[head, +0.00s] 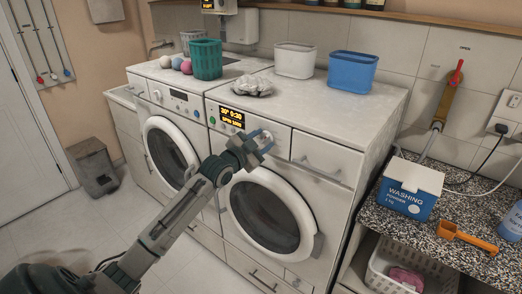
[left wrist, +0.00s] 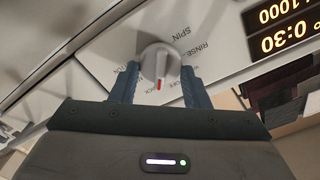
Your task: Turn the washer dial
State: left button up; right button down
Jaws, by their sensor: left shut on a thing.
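The washer (head: 313,196) is the right-hand white front-loading machine in the head view, with a lit display (head: 231,117) on its panel. Its dial (left wrist: 156,62) shows in the left wrist view as a round grey knob with a red mark on its lower edge, with labels such as SPIN and RINSE around it. My left gripper (left wrist: 158,84) is shut on the dial, one finger on each side of it. In the head view my left gripper (head: 258,145) is at the panel, right of the display, and hides most of the dial. My right gripper is not in view.
A second machine (head: 172,110) stands to the left. On top are a green basket (head: 207,60), a crumpled grey cloth (head: 253,87), a white bin (head: 294,61) and a blue bin (head: 351,71). A speckled counter (head: 398,218) with a washing powder box (head: 410,188) is at right.

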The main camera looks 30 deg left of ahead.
pick_arm(q)
jog(key=shift+f+m+b, duration=0.25)
jog(key=shift+m+b, duration=0.4)
jog(key=shift+m, duration=0.25)
jog(key=shift+m+b, duration=0.6)
jog(key=shift+m, duration=0.4)
jog(key=shift+d+m+b, duration=0.1)
jog(key=shift+m+b, duration=0.5)
jog(key=shift+m, duration=0.6)
jog(key=shift+m+b, duration=0.3)
jog(key=shift+m, duration=0.9)
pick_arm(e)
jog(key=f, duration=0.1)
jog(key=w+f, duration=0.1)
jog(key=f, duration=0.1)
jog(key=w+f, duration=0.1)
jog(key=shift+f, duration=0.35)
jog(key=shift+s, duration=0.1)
pick_arm(q)
jog(key=o, duration=0.9)
jog(key=shift+o, duration=0.2)
